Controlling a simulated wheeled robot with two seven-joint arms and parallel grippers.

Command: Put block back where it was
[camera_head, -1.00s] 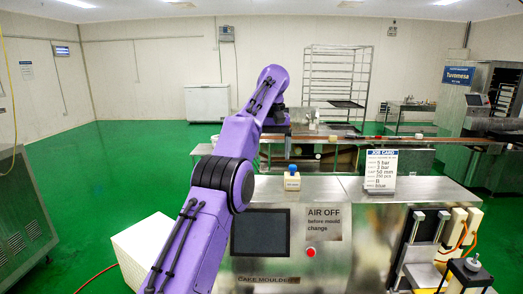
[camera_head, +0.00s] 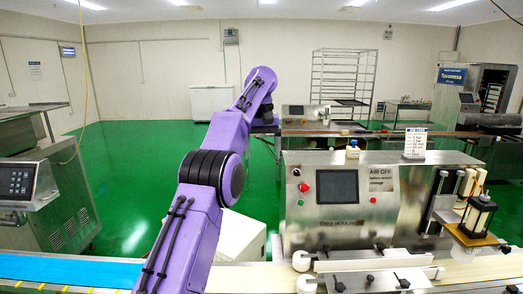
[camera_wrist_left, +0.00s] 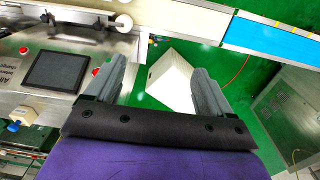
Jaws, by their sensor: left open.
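A small cream block with a blue top (camera_head: 352,149) stands on the top of the steel cake moulder (camera_head: 300,190), left of the job card. The block also shows at the lower left of the left wrist view (camera_wrist_left: 20,118), outside my fingers. My left arm reaches forward in the head view, with its wrist over the floor behind and left of the moulder; the fingers there are hard to make out. In the left wrist view my left gripper (camera_wrist_left: 160,72) is open, with nothing between the fingers but green floor and a white box lower down. My right gripper does not show.
The white box (camera_head: 242,238) stands on the floor left of the moulder. A blue conveyor belt (camera_head: 70,270) crosses the front left. The job card (camera_head: 415,143) stands on the moulder. A steel machine with a keypad (camera_head: 18,182) is at the left.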

